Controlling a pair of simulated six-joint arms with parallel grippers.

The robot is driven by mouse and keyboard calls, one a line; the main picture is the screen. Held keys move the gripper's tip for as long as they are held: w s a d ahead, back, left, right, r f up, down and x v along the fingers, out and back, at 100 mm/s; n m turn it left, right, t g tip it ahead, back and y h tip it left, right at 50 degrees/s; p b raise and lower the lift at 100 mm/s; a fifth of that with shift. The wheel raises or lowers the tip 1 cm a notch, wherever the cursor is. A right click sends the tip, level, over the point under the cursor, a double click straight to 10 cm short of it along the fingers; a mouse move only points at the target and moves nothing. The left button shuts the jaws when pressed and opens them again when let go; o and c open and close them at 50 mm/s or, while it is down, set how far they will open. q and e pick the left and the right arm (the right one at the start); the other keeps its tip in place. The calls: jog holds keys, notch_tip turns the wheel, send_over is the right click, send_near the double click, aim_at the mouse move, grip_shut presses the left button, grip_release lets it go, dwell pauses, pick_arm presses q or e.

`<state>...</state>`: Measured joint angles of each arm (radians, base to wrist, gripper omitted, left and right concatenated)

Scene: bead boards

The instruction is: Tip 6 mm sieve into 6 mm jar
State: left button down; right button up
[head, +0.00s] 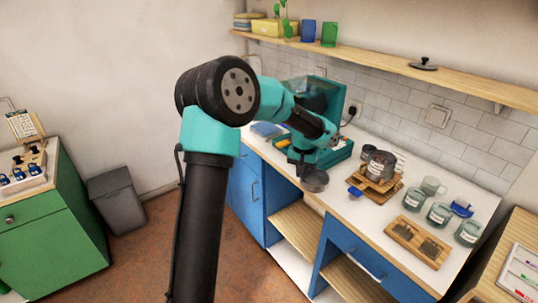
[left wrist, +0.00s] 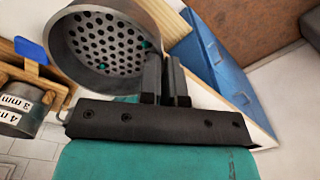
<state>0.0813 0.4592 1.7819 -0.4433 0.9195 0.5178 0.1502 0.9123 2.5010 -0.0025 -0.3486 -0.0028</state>
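My left gripper (head: 304,166) is shut on a round grey metal sieve (head: 315,181) and holds it out past the front edge of the counter. In the left wrist view the sieve (left wrist: 118,48) shows its perforated bottom, with a few teal beads in it. The fingers (left wrist: 166,82) are at its side; its size label is not visible. Several labelled glass jars (head: 440,213) stand on the right of the counter, labels too small to read. A stack of sieves (head: 380,164) sits on a wooden stand (head: 373,190). My right gripper is not in view.
A teal open case (head: 333,157) lies behind the gripper. A wooden tray (head: 418,243) with two dark pieces is in front of the jars. Blue-tabbed pieces (head: 461,208) are near the jars. A shelf (head: 400,66) runs above the tiled wall. Counter space between stand and tray is narrow.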

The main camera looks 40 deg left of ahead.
pick_arm(q)
jog(key=d+f+m, duration=0.2)
jog(key=d+m, duration=0.1)
jog(key=d, duration=0.6)
jog(key=d+f+m, duration=0.3)
jog(key=d+m, duration=0.1)
jog(key=d, duration=0.5)
jog(key=shift+w, duration=0.2)
jog(key=shift+d, duration=0.2)
